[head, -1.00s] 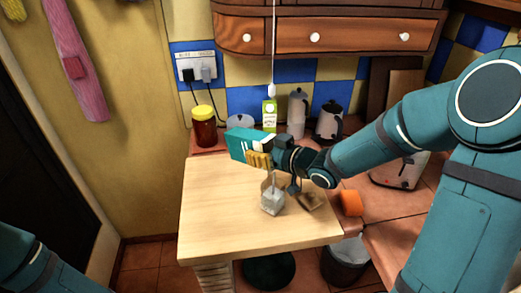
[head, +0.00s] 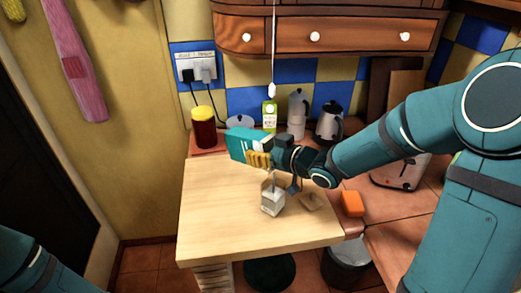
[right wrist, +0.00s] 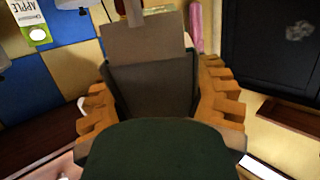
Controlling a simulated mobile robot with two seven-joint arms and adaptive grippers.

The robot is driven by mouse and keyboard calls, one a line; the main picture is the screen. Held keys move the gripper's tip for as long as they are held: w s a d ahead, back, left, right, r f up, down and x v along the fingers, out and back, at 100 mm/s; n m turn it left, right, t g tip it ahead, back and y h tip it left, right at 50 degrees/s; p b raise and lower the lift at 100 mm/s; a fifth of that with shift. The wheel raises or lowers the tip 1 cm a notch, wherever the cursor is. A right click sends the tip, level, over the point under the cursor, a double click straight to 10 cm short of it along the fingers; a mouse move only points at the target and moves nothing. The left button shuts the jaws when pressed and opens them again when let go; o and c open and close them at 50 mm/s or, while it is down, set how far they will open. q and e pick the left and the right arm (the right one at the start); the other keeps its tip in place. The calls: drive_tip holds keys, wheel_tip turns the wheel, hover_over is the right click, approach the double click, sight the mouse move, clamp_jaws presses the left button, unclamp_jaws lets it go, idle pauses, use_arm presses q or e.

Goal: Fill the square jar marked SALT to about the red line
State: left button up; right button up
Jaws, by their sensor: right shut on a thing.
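A small square jar (head: 272,204), clear to greyish, stands on the wooden table top near its front right. Its marking, red line and fill level are too small to read. My right gripper (head: 259,159) is shut on a teal carton (head: 240,143), tilted on its side above and behind the jar. In the right wrist view the carton (right wrist: 150,88) is a dark grey-brown block between the two ridged yellow fingers. No stream from the carton to the jar can be made out. My left gripper is outside the view; only my left arm shows at bottom left.
A small tan flat piece (head: 311,202) lies right of the jar, and an orange block (head: 352,204) farther right. The table's front left is clear.

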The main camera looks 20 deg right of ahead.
drive_tip(key=shift+w+r+p, duration=0.1)
drive_tip(key=shift+p, duration=0.35)
drive_tip(key=g+p, duration=0.1)
drive_tip(key=p, duration=0.1)
drive_tip(key=w+f+g+h+p, duration=0.1)
drive_tip(key=p, duration=0.1)
drive_tip(key=shift+a+g+p, duration=0.25)
drive_tip(key=shift+g+p, duration=0.05)
drive_tip(key=shift+p, duration=0.05)
drive_tip(key=shift+f+g+h+p, duration=0.3)
drive_tip(key=shift+f+h+p, duration=0.05)
drive_tip(key=shift+f+h, duration=0.05)
